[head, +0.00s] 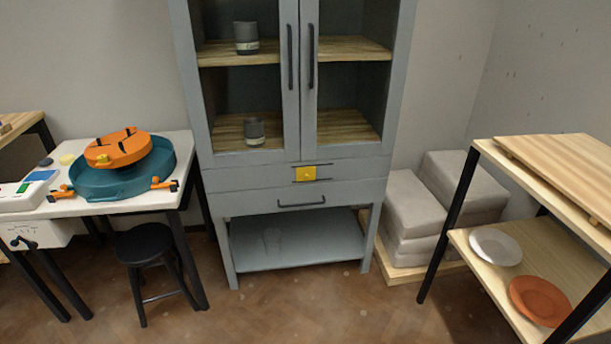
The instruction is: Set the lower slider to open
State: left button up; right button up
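A grey cabinet (290,172) stands in the middle of the head view. On the strip below its glass doors is a small yellow block (306,174) in a dark, narrow frame, which looks like a slider. It sits toward the left of that frame. I see only this one, and no open or shut marking is readable. Below it is a drawer front with a dark bar handle (301,203). Both doors, with upright dark handles (311,57), look shut. Neither of my grippers is in view.
A white table (130,206) with a teal basin (103,187) and orange disc (118,148) stands left, a black stool (144,244) before it. Grey blocks (412,217) and a wooden shelf (556,245) with plates are right. Floor (300,315) before the cabinet is clear.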

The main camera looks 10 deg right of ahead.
aim_at(306, 173)
jog(key=u, duration=0.45)
jog(key=i, duration=1.05)
